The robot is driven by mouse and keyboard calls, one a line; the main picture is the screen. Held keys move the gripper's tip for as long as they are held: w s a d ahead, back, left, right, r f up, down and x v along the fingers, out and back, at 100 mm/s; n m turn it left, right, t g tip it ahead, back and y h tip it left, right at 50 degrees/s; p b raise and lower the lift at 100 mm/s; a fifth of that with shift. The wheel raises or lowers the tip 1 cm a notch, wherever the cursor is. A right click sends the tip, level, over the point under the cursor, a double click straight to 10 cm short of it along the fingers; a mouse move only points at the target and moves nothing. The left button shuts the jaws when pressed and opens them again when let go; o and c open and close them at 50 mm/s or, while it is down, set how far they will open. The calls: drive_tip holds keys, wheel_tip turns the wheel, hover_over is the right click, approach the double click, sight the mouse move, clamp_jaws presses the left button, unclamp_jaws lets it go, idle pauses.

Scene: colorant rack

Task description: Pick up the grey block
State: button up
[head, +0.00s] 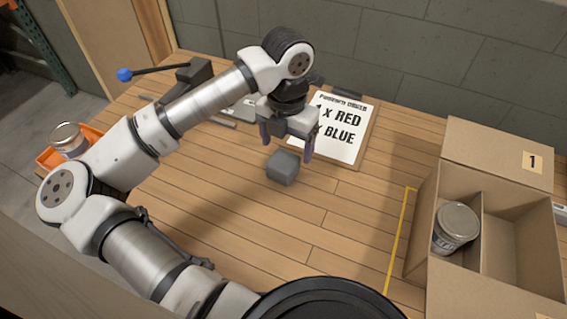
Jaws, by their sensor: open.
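The grey block (283,167) is a small cube resting on the wooden table near the middle of the head view. My gripper (287,146) is open and points down. Its two fingers sit just above and behind the block in the picture, one to the left and one to the right. Nothing shows between the fingers. I cannot tell the exact height of the fingertips over the block.
A cardboard box (418,240) with a can (456,226) in its left compartment stands at the right, beside yellow tape (401,240). A printed sign (345,125) lies behind my gripper. An orange tray (93,134) with a can (67,138) is at the left. The table's (320,235) front middle is clear.

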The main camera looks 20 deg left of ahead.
sight(285, 158)
drive_tip(key=shift+s+f+p, duration=0.15)
drive_tip(key=shift+f+p, duration=0.45)
drive_tip(key=shift+f, duration=0.75)
drive_tip(key=shift+s+f+p, duration=0.15)
drive_tip(key=shift+f+p, duration=0.4)
drive_tip(key=shift+f, duration=0.8)
drive_tip(key=c, duration=1)
drive_tip(key=shift+r, duration=0.1)
drive_tip(key=shift+c, duration=0.3)
